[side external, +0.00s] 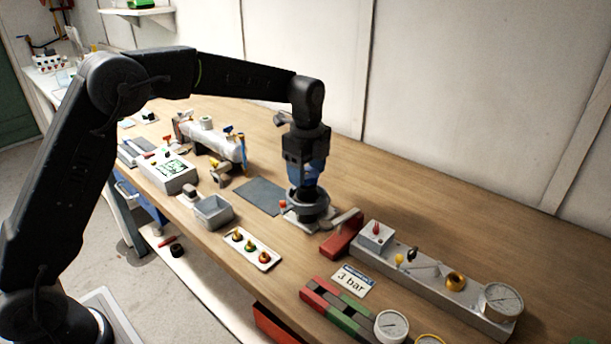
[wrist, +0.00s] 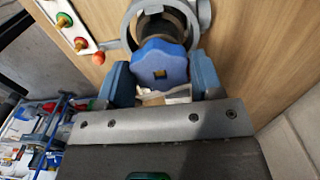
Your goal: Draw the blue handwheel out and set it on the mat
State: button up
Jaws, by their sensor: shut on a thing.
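The blue handwheel (wrist: 160,66) shows in the wrist view, between the two blue fingers of my gripper (wrist: 162,84). My gripper is shut on it. Just beyond the handwheel is a grey ring-shaped holder (wrist: 205,12) with a dark round opening; I cannot tell whether the handwheel is still seated in it. In the side view my gripper (side external: 308,178) points down over the grey holder (side external: 308,208), and the handwheel is mostly hidden there. The dark grey mat (side external: 260,195) lies bare on the table, just left of the holder.
A white tray with several coloured knobs (side external: 252,250) and a grey open box (side external: 211,211) stand left of the holder. A red block (side external: 341,240) and a long grey rail with a gauge (side external: 440,285) lie to its right. The table behind the holder is clear.

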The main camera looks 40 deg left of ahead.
jog(key=shift+r, duration=0.15)
jog(key=shift+c, duration=0.2)
jog(key=shift+r, duration=1.15)
jog(key=shift+r, duration=0.15)
jog(key=shift+r, duration=0.85)
jog(key=a+f+n, duration=0.2)
jog(key=a+f, duration=0.1)
jog(key=a, duration=0.6)
jog(key=a+f+n, duration=0.2)
jog(key=a, duration=0.7)
send_over(255, 187)
jog(key=shift+n, duration=0.3)
notch_tip(255, 187, down, 5)
jog(key=shift+r, duration=0.1)
jog(key=shift+f, duration=3)
